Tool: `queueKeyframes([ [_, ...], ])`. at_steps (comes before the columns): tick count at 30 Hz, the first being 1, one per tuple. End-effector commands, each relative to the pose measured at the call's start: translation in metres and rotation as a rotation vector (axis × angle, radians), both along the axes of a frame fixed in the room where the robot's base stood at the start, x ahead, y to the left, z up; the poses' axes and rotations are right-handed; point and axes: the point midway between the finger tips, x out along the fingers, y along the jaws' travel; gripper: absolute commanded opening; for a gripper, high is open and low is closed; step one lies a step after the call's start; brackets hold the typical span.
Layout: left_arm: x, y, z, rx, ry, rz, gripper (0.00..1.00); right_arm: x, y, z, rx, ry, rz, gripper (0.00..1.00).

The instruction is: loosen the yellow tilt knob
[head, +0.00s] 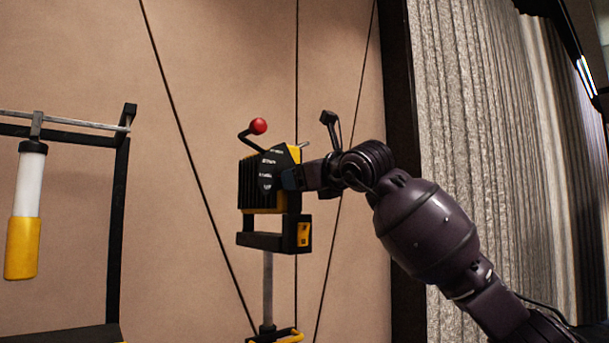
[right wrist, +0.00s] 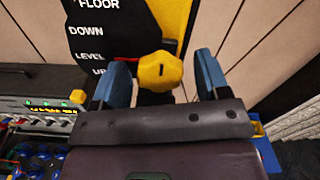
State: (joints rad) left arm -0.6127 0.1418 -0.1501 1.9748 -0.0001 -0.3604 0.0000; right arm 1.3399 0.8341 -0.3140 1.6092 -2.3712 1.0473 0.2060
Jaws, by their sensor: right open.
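The yellow tilt knob (right wrist: 160,71) shows in the right wrist view. It is faceted, with a dark mark on its face, beside a black scale panel (right wrist: 95,45) reading FLOOR, DOWN, LEVEL and UP. My right gripper (right wrist: 162,75) is open, with one blue finger on each side of the knob and visible gaps between. In the head view my right gripper (head: 291,179) is at the right side of the black and yellow unit (head: 262,180), and the knob is hidden there. My left gripper is not in view.
A lever with a red ball (head: 258,126) rises from the unit, which stands on a grey post (head: 267,285). Thin dark cables run behind it. A white and yellow cylinder (head: 26,215) hangs from a frame at left. A grey curtain (head: 490,150) is at right.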

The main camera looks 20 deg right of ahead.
Motion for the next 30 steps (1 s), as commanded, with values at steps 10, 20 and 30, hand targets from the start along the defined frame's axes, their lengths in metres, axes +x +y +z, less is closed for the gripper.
queueKeyframes([
  [10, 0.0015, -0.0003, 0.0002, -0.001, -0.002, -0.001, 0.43, -0.0004, -0.0001, 0.0001, 0.0, 0.0, 0.0, 0.38],
  [20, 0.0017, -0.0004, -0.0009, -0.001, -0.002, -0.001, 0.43, -0.0005, -0.0003, 0.0001, -0.012, -0.005, 0.0, 0.19],
  [30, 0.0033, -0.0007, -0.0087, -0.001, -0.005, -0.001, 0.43, -0.0007, -0.0004, -0.0012, -0.167, -0.062, -0.001, 0.19],
])
